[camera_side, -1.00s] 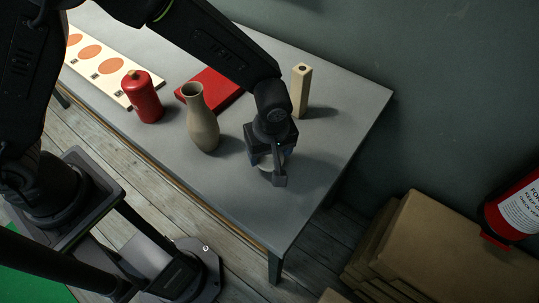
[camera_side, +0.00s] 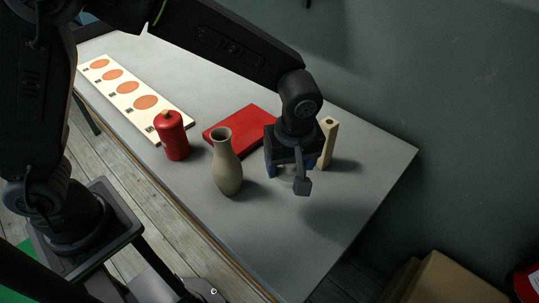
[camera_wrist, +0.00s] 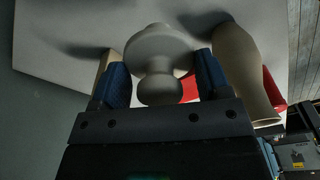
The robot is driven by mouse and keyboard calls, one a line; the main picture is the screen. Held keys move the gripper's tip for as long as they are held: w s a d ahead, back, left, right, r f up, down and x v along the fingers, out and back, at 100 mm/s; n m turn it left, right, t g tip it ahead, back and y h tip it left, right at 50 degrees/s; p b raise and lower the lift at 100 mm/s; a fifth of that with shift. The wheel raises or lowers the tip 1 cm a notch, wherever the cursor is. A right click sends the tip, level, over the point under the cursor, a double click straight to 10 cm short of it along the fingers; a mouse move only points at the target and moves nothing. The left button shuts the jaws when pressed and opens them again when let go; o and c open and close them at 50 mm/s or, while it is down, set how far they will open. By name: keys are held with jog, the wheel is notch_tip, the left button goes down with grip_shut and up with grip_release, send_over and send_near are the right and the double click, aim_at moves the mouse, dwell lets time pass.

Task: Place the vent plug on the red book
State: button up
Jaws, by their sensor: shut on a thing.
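The vent plug (camera_wrist: 160,45) is a pale grey piece with a wide round flange and a smaller knob. In the wrist view it sits between the two blue-padded fingers of my gripper (camera_wrist: 161,82). My gripper (camera_side: 287,172) is shut on it, above the grey table; in the side view the plug is mostly hidden by the fingers. The red book (camera_side: 238,130) lies flat on the table, behind and left of my gripper. The gripper covers part of its right end. In the wrist view the book (camera_wrist: 190,88) shows partly behind the plug and vase.
A beige vase (camera_side: 226,165) stands left of my gripper, in front of the book. A red bottle (camera_side: 173,138) stands farther left, beside a board with orange discs (camera_side: 145,102). A tan wooden block (camera_side: 328,143) stands close behind my gripper. The table's front right is clear.

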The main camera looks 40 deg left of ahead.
jog(key=w+a+r+n, duration=0.2)
jog(key=a, duration=1.6)
jog(key=w+a+r+n, duration=0.2)
jog(key=a+n, duration=0.1)
jog(key=a, duration=1.4)
send_near(241, 126)
jog(key=shift+w+a+f+g, duration=0.1)
jog(key=shift+w+f+g, duration=0.1)
jog(key=shift+f, duration=0.75)
jog(key=shift+w+a+f+g, duration=0.1)
jog(key=shift+w+f, duration=0.1)
jog(key=shift+f, duration=0.75)
jog(key=shift+f, duration=0.1)
jog(key=o, duration=1)
